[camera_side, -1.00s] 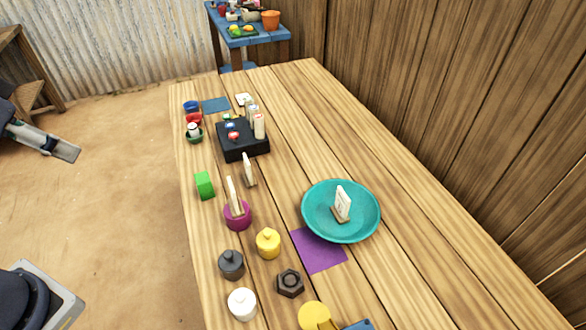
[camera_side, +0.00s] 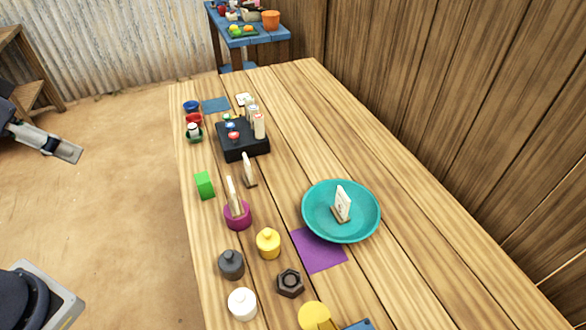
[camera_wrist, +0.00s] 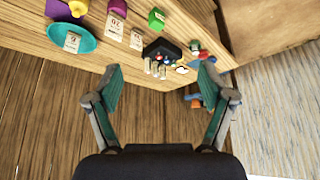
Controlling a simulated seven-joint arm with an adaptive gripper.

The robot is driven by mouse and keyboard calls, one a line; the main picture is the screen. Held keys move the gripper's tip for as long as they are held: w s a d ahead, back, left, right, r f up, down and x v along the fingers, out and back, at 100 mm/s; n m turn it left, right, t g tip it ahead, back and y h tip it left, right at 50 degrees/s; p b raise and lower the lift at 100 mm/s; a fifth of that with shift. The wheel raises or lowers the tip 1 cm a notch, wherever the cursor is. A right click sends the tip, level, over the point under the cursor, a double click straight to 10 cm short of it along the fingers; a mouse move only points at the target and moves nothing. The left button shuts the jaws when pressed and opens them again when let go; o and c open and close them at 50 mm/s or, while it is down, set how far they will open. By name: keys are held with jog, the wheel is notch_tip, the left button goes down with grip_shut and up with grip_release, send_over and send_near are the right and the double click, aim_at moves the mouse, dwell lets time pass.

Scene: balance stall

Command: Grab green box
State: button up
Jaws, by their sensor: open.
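The green box (camera_side: 204,185) stands on the wooden table near its left edge, a little behind and left of the magenta cup. It also shows in the wrist view (camera_wrist: 157,18), near the top centre. My gripper (camera_wrist: 160,80) is open and empty in the wrist view, its two fingers wide apart with nothing between them close by. In the side view my gripper (camera_side: 68,152) is at the left, off the table and apart from the green box. Nothing hides the box.
A black block (camera_side: 243,140) with small items and white cylinders stands behind the box. A magenta cup (camera_side: 237,216) holds a card. A teal plate (camera_side: 366,228), a purple mat (camera_side: 318,251) and several weights lie nearer. The table's right part is clear.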

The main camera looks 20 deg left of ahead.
notch_tip(320, 180, up, 3)
jog(key=w+m, duration=0.2)
jog(key=w, duration=0.1)
jog(key=m+g, duration=0.4)
jog(key=m, duration=0.2)
send_over(201, 178)
notch_tip(201, 178, down, 14)
jog(key=shift+g, duration=0.8)
notch_tip(201, 178, down, 17)
jog(key=f, duration=0.5)
jog(key=shift+w+f, duration=0.2)
jog(key=shift+f, duration=0.1)
jog(key=shift+c, duration=0.2)
